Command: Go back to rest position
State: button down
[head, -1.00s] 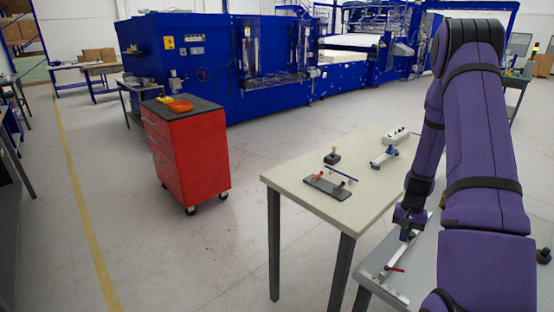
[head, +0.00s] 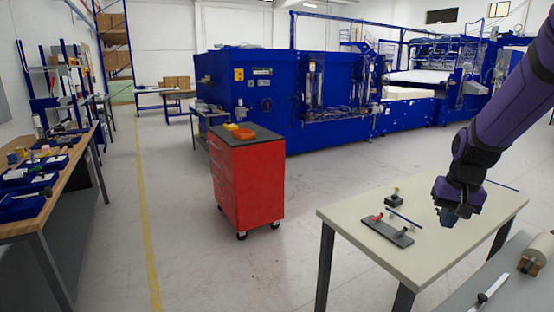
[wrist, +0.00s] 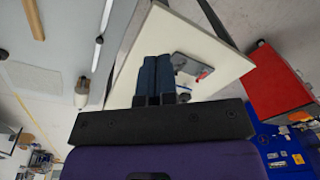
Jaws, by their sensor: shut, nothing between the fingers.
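A small dark block (head: 394,201) and a thin blue rod (head: 404,218) are by the plate. A grey table (head: 497,303) with a cylindrical part (head: 535,257) is at the lower right. A red cabinet (head: 249,183) stands left. Floor between it and the left workbench (head: 50,212) is clear.

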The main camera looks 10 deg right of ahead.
jog(key=s+a+r+n+t, duration=0.4)
jog(key=s+a+r+n, duration=0.1)
jog(key=s+a+r, duration=1)
jog(key=s, duration=0.3)
jog(key=shift+s+a, duration=0.15)
jog(key=shift+s, duration=0.05)
jog(key=c, duration=1.5)
grip_release()
jog(key=shift+s+a, duration=0.1)
jog(key=shift+s, duration=0.2)
jog(key=shift+w, duration=0.1)
